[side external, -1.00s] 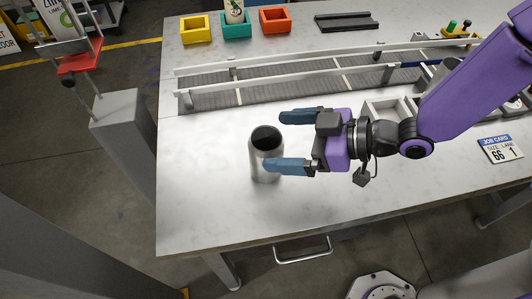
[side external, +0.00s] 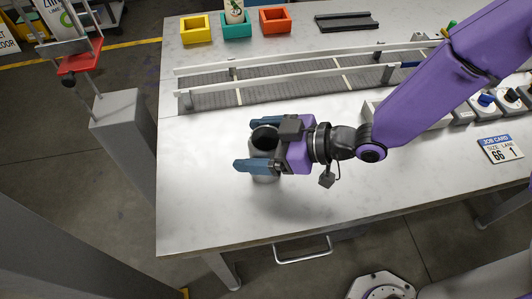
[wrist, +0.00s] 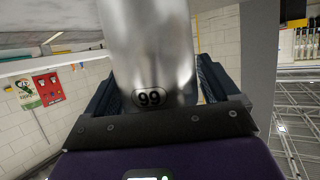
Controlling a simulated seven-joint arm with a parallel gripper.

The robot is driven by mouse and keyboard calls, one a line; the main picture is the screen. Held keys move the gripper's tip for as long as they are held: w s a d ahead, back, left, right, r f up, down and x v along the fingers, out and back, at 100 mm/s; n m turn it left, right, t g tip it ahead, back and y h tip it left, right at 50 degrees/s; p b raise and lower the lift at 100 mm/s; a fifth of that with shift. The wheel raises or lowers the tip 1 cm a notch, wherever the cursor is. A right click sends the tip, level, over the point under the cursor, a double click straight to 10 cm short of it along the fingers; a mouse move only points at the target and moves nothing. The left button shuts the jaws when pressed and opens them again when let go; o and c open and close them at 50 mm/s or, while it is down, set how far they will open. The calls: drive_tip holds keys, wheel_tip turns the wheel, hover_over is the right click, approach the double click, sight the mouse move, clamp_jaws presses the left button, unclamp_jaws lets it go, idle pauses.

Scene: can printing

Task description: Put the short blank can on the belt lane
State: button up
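A plain silver can (side external: 257,150) with a dark open top stands upright on the white table, in front of the belt lane (side external: 285,90). My gripper (side external: 247,145) reaches it from the right, with one blue finger on the far side and one on the near side. The fingers look open around the can; whether they touch it is unclear. In the wrist view the can (wrist: 150,50) fills the middle between the fingers and bears an oval mark that reads 99. Its lower part is partly hidden by the near finger in the side view.
White rails (side external: 290,62) border the belt. Yellow (side external: 196,38), teal (side external: 237,32) and orange (side external: 275,28) bins stand behind it, beside a dark tray (side external: 346,21). A job card (side external: 501,149) reading 66 and 1 lies at the right. The table's left front is clear.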

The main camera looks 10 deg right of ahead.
drive_tip(key=c, duration=0.7)
drive_tip(key=shift+c, duration=0.3)
drive_tip(key=shift+r, duration=0.15)
